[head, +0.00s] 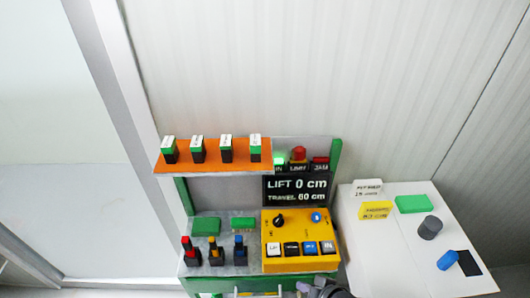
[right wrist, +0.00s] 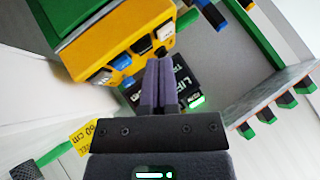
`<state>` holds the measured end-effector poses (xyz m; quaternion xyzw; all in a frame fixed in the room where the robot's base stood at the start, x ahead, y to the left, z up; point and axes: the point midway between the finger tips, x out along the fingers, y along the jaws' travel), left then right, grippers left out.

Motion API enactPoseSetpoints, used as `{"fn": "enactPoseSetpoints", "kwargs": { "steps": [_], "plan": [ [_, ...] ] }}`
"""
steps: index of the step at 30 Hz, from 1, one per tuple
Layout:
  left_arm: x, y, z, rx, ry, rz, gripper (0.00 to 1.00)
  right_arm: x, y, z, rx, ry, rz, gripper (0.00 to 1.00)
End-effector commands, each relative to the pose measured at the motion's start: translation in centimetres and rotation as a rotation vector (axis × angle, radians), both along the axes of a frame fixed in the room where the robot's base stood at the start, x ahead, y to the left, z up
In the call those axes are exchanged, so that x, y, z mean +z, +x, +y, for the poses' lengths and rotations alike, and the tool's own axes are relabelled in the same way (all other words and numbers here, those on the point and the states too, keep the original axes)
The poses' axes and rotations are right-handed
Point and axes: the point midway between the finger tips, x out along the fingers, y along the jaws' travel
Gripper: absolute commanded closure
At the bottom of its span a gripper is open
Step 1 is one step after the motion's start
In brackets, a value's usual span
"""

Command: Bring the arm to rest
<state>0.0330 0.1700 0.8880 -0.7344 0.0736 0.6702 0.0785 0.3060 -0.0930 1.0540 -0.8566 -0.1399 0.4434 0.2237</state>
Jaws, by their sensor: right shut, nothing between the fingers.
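My right gripper (head: 304,287) shows only in part at the bottom edge of the head view, in front of the yellow control box (head: 287,257). In the right wrist view its two grey fingers (right wrist: 160,64) are together with nothing between them. The yellow box (right wrist: 113,50) and the dark display (right wrist: 185,92) lie beyond the fingertips there. I cannot tell the exact gap, but no contact shows. My left gripper is in neither view.
An orange shelf (head: 214,154) carries several green-topped blocks. The display (head: 297,189) reads "LIFT 0 cm, TRAVEL 60 cm". Red, yellow and blue-topped levers stand at left. A white side table (head: 390,258) holds a yellow block (head: 376,210), a green block (head: 412,204) and a grey cylinder (head: 430,228).

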Motion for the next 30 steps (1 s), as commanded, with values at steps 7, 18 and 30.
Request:
{"fn": "enactPoseSetpoints", "kwargs": {
  "steps": [7,18,30],
  "plan": [
    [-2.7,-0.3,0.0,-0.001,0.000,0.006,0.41,-4.7,-1.0,-1.3,-0.008,-0.068,0.018,1.00],
    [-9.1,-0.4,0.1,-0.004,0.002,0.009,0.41,-16.3,-5.2,-4.6,-0.002,-0.250,0.092,1.00],
    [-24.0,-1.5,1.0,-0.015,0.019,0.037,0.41,-39.9,-23.2,-8.6,0.217,-0.571,0.404,1.00]
  ]
}}
